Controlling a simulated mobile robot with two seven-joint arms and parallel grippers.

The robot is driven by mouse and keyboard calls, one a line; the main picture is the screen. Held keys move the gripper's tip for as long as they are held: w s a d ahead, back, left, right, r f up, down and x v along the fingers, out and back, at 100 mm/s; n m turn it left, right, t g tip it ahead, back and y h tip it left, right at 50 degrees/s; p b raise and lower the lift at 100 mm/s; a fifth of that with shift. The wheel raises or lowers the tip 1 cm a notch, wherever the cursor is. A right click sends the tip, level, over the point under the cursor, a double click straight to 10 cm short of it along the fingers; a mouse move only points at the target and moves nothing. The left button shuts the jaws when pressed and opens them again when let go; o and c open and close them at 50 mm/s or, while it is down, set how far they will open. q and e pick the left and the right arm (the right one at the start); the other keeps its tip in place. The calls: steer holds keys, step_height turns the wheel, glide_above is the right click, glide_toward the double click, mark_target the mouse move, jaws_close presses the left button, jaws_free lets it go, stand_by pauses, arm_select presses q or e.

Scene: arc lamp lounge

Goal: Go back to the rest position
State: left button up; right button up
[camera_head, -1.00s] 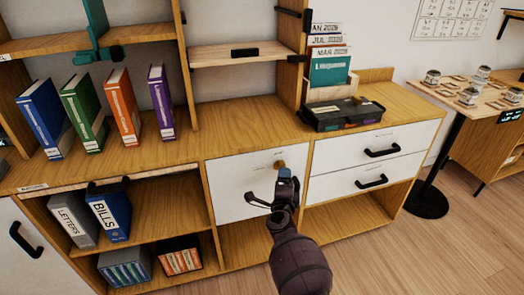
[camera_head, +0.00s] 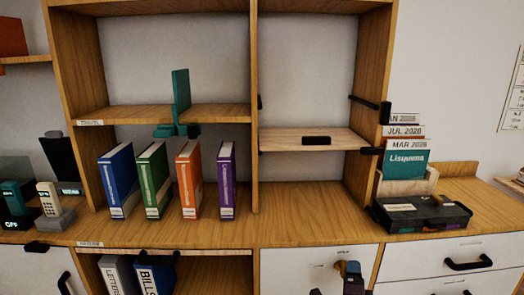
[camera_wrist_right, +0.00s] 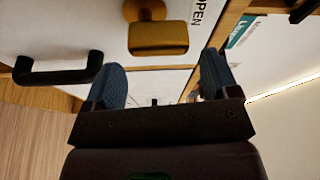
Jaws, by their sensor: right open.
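My right gripper (camera_head: 350,277) is at the bottom edge of the head view, in front of the white cabinet door (camera_head: 292,268), only partly in frame. In the right wrist view my right gripper (camera_wrist_right: 162,72) has its two blue-grey fingers spread wide with nothing between them. A brass knob (camera_wrist_right: 158,37) on the white door lies just beyond the fingertips, apart from them as far as I can tell. The knob also shows beside the gripper in the head view (camera_head: 339,266). My left gripper is not in view.
A black drawer handle (camera_wrist_right: 58,70) is near one finger in the wrist view. Above, the wooden counter (camera_head: 300,225) carries several upright books (camera_head: 155,180) and a black case (camera_head: 420,215). The counter's middle is clear.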

arm_select(q)
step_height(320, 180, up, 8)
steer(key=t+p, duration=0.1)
steer(key=p, duration=0.8)
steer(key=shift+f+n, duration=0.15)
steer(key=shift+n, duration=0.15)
arm_select(e)
steer(key=s+n+g+y, duration=0.2)
steer(key=s+n, duration=0.8)
steer(key=s, duration=1.3)
steer(key=s+d+r+n+g+y, duration=0.1)
steer(key=s+n+g+y, duration=0.2)
steer(key=s+n, duration=0.8)
steer(key=s+g, duration=0.1)
steer(key=s, duration=1.1)
steer(key=shift+d+r, duration=0.15)
steer(key=shift+r, duration=0.15)
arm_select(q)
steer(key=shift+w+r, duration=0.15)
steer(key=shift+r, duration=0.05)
